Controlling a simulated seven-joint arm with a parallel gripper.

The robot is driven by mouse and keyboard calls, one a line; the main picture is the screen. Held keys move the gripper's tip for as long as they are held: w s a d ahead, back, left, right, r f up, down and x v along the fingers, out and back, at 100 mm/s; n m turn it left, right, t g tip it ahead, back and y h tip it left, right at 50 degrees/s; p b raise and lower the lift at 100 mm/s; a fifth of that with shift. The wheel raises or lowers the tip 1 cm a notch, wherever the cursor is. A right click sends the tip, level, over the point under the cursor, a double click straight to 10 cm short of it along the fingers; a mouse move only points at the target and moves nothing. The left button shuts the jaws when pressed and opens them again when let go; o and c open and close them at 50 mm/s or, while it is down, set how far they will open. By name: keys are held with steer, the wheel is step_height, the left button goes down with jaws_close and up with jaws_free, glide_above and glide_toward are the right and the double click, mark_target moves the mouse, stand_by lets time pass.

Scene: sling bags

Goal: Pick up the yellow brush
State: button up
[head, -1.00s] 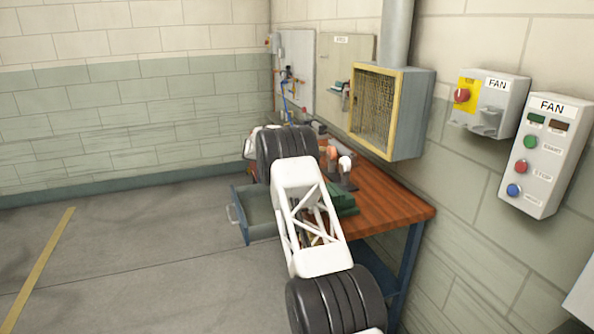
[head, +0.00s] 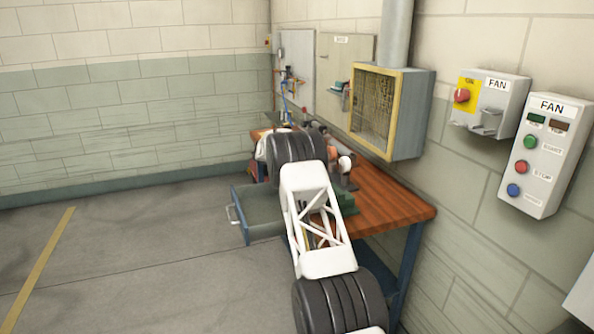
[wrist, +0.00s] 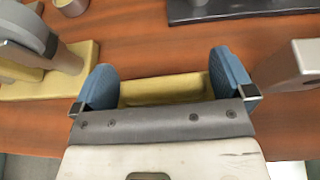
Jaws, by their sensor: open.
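In the wrist view, my gripper (wrist: 164,82) is open, with its two blue finger pads set wide apart. A yellow block-like thing (wrist: 165,90), which seems to be the yellow brush, shows between the pads above the wooden bench top. Its near side is hidden by the grey bar of my gripper, and no bristles can be made out. I cannot tell whether the pads touch it. In the head view, my arm hides the gripper and the brush.
The wooden workbench (head: 395,207) stands against the right wall, with an open drawer (head: 262,212) at its left. In the wrist view, a grey machine on a yellow base (wrist: 30,88) is left, a dark base (wrist: 245,9) behind, and a pale metal part (wrist: 300,66) right.

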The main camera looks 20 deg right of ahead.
stand_by(0.4)
steer(key=c, duration=0.8)
steer(key=shift+r, duration=0.15)
steer(key=shift+r, duration=4.9)
